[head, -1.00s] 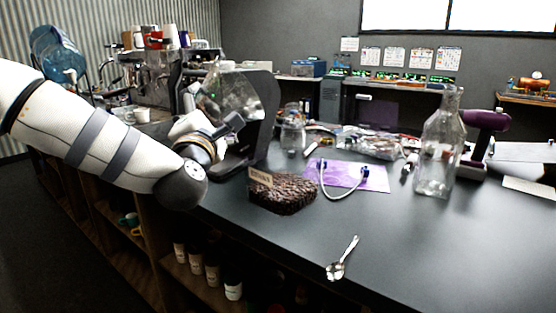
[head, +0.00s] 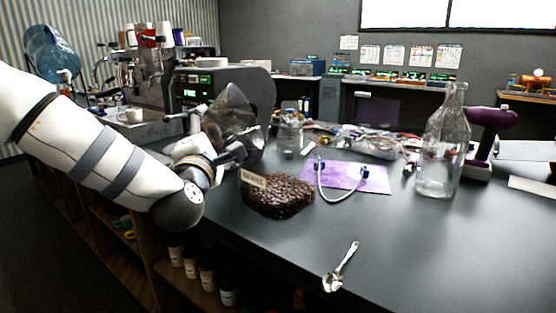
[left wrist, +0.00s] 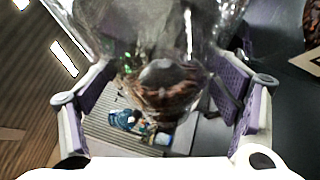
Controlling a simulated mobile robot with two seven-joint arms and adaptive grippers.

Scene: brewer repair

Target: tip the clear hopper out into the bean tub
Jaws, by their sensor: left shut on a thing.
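The clear hopper (head: 232,112) is see-through and appears tilted, held above the counter in front of the dark brewer. My left gripper (head: 236,153) is shut on it. In the left wrist view the hopper (left wrist: 165,45) lies between the two purple-padded fingers of the left gripper (left wrist: 165,92), with brown matter, apparently beans, showing through its wall. The bean tub (head: 277,196), heaped with dark beans and bearing a pale label, stands on the counter to the right of and below the gripper. Its edge shows at the right of the left wrist view (left wrist: 313,22). My right gripper is out of view.
The dark brewer (head: 263,92) with a lit display stands behind the hopper. A glass jar (head: 289,137), a purple mat (head: 376,179) with a looped tube, and a tall glass bottle (head: 440,150) stand farther right. A spoon (head: 341,268) lies in front; the counter's front right is clear.

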